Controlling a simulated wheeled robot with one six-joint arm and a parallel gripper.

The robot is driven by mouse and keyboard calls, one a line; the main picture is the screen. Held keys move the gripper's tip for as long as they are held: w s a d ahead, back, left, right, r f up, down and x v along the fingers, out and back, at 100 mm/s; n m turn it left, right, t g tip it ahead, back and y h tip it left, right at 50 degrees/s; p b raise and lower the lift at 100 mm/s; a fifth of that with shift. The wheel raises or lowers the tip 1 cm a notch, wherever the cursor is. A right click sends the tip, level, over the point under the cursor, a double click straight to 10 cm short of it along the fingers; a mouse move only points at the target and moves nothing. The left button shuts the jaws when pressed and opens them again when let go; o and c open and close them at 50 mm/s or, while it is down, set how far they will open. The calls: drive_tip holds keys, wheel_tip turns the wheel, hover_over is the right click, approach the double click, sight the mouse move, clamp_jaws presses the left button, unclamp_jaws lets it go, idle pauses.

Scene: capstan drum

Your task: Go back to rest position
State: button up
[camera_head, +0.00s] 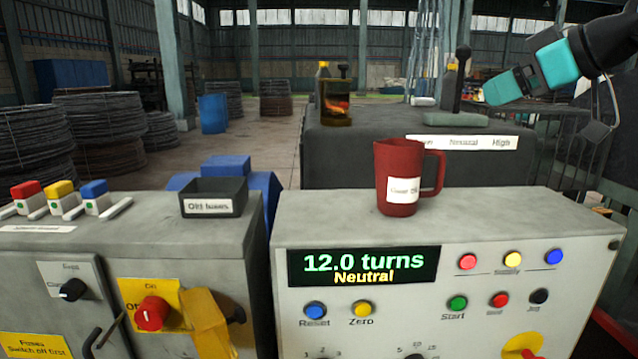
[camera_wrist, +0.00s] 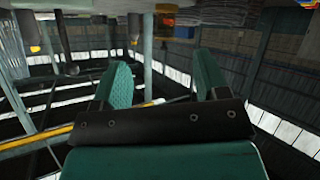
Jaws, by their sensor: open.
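My gripper (camera_head: 503,88) is raised at the upper right of the head view, with teal parts on a dark arm. In the wrist view its two teal fingers (camera_wrist: 162,72) stand apart with nothing between them. In the head view its tip shows a little to the right of an upright black lever (camera_head: 462,80) on a green base. The lever stands on the dark housing behind the panel, by a label whose words include Neutral and High. I cannot tell the depth between gripper and lever.
A red mug (camera_head: 400,178) stands on the control panel, whose display (camera_head: 363,265) reads 12.0 turns, Neutral. An amber oil container (camera_head: 337,100) stands on the dark housing (camera_head: 345,160). At left are an Old fuses tray (camera_head: 213,197) and a fuse cabinet (camera_head: 190,243). Space around my raised gripper looks mostly open.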

drive_tip(key=s+a+f+g, duration=0.3)
drive_tip(key=s+a+f, duration=0.3)
drive_tip(key=a, duration=0.2)
drive_tip(key=s+a+f+m+g+h+p, duration=0.1)
drive_tip(key=s+a+f+g, duration=0.1)
drive_tip(key=s+f, duration=0.6)
drive_tip(key=s+a+f+m+g+h, duration=0.1)
drive_tip(key=s+a+f+g, duration=0.2)
drive_tip(key=s, duration=1.1)
wheel_tip(320, 180, down, 5)
drive_tip(key=g, duration=0.2)
drive_tip(key=shift+a+g+h+p, duration=0.2)
drive_tip(key=shift+g+h+p, duration=0.1)
drive_tip(key=shift+p, duration=0.1)
drive_tip(key=shift+w+r, duration=0.1)
drive_tip(key=shift+r, duration=0.05)
